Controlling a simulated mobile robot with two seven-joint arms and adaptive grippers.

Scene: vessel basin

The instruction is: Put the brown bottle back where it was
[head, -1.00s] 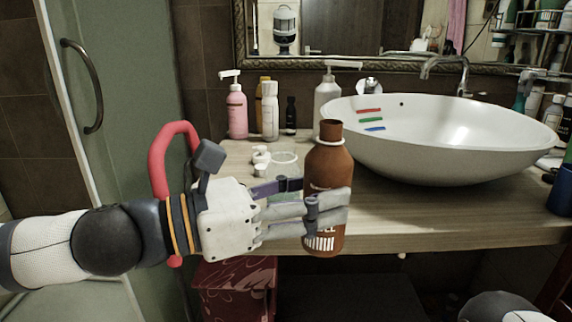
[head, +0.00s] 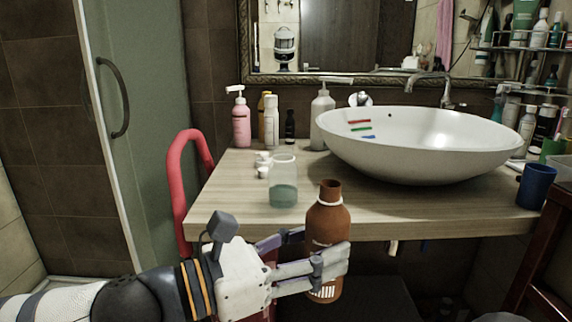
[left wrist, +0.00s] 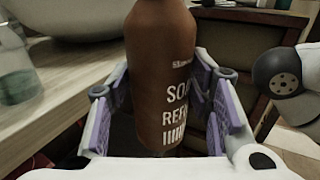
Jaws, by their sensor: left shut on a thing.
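The brown bottle (head: 327,222) has a white ring at its neck and white print on its side. My left gripper (head: 312,264) is shut on the bottle's lower half and holds it upright, in front of the wooden counter's (head: 240,215) front edge. In the left wrist view the bottle (left wrist: 158,70) stands between the purple finger pads, with "SOAP REFILL"-like print partly showing. The bottle's lower end is partly hidden by the fingers. My right gripper is not in view.
A clear glass jar (head: 283,185) with greenish liquid stands near the counter's front. Behind are a pink pump bottle (head: 241,122), a grey pump bottle (head: 322,118) and the white basin (head: 430,160). A blue cup (head: 536,187) stands at right. The counter's front-left part is bare.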

